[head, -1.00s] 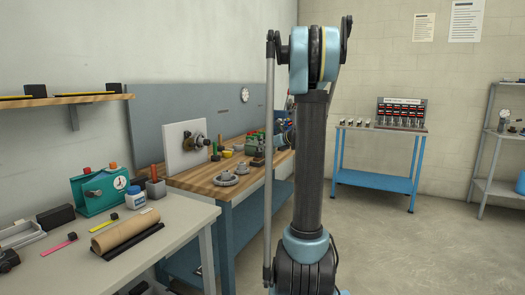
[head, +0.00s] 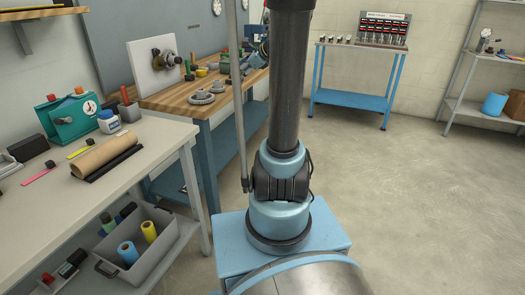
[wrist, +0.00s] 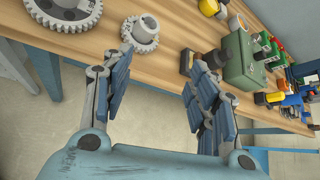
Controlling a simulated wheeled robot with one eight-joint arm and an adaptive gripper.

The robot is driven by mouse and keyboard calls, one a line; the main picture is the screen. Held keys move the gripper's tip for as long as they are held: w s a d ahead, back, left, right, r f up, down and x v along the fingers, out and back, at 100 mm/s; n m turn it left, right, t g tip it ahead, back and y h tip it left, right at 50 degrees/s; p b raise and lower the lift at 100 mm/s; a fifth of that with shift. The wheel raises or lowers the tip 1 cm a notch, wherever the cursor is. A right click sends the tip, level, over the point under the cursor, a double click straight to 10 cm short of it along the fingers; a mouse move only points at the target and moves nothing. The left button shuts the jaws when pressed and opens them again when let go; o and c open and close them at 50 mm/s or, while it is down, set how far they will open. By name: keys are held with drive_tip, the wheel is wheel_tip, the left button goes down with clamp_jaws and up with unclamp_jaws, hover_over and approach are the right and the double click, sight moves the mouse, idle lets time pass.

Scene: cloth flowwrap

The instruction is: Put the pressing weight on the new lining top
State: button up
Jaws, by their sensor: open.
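My gripper (wrist: 150,75) shows in the wrist view, its two fingers spread with nothing between them. It is over the front edge of the wooden workbench, with a small grey gear (wrist: 143,35) just beyond the fingers. I cannot tell for sure which thing is the pressing weight; a grey block with an upright handle (head: 129,111) stands on the pale table at the left in the head view. I cannot make out the new lining top. My gripper is not visible in the head view, where my arm stands in the middle.
A grey bin (head: 150,245) sits below. The wooden workbench (head: 160,101) stands behind. Open floor (head: 420,200) lies to the right.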

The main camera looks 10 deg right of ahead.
drive_tip(key=s+f+n+g+h, duration=0.2)
drive_tip(key=s+f+n, duration=0.4)
drive_tip(key=s, duration=0.6)
drive_tip(key=s+f+n+g+h, duration=0.2)
drive_tip(key=s+f+n, duration=0.4)
drive_tip(key=s+n, duration=0.3)
drive_tip(key=s+f+n+g+h, duration=0.2)
drive_tip(key=s+f+n, duration=0.5)
drive_tip(key=s, duration=0.9)
drive_tip(key=shift+n+g+h, duration=0.4)
drive_tip(key=shift+n, duration=0.3)
drive_tip(key=shift+s+d, duration=0.1)
